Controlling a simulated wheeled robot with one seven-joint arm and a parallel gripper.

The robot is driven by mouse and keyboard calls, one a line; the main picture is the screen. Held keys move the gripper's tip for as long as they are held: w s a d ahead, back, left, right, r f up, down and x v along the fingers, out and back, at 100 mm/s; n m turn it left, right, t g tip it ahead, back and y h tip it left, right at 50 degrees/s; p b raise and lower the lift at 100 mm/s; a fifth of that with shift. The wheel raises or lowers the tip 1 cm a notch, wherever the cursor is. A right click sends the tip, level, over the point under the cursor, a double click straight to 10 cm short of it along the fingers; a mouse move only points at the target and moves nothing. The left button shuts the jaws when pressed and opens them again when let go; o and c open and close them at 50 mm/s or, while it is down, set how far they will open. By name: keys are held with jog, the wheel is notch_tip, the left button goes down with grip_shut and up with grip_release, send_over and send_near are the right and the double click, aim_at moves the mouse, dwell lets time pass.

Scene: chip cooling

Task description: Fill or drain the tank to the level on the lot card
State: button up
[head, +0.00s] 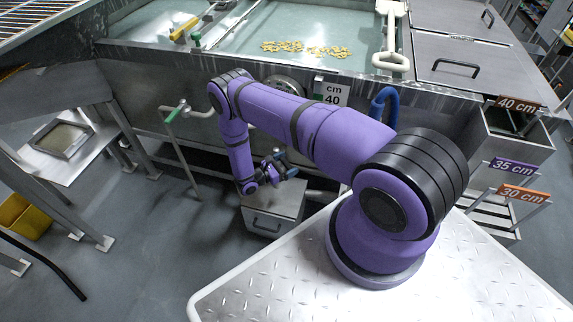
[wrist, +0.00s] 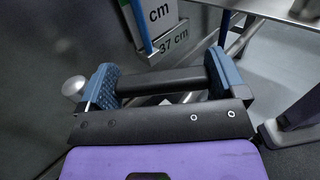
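The tank (head: 245,68) holds pale water with yellow chips (head: 310,48) floating in it. A white plate marked "cm 40" (head: 332,93) is on its front wall. In the wrist view a white plate marked "cm" (wrist: 160,14) and a tag marked "37 cm" (wrist: 174,40) show beside a blue strip (wrist: 139,24). A green-handled valve (head: 176,111) is on the front at left. My gripper (head: 278,166) is low before the tank, above a metal box (head: 273,208). Its blue fingers are wide apart in the wrist view (wrist: 162,82); a dark bar spans between them, and I cannot tell whether it is part of the gripper.
Signs marked "40 cm" (head: 519,104), "35 cm" (head: 514,168) and "30 cm" (head: 522,195) stand at right. A blue hose (head: 383,101) hangs at the tank front. A round silver knob (wrist: 75,87) is left of my fingers.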

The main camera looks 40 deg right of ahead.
jog(key=shift+w+a+m+g, duration=0.1)
jog(key=shift+a+m+g, duration=0.25)
jog(key=shift+g, duration=0.3)
jog(key=shift+a+m+g, duration=0.15)
jog(key=shift+m+g, duration=0.3)
jog(key=shift+g, duration=0.2)
jog(key=o, duration=1)
jog(key=shift+a, duration=0.1)
jog(key=v, duration=1)
jog(key=shift+a+r, duration=0.15)
jog(key=shift+a, duration=0.2)
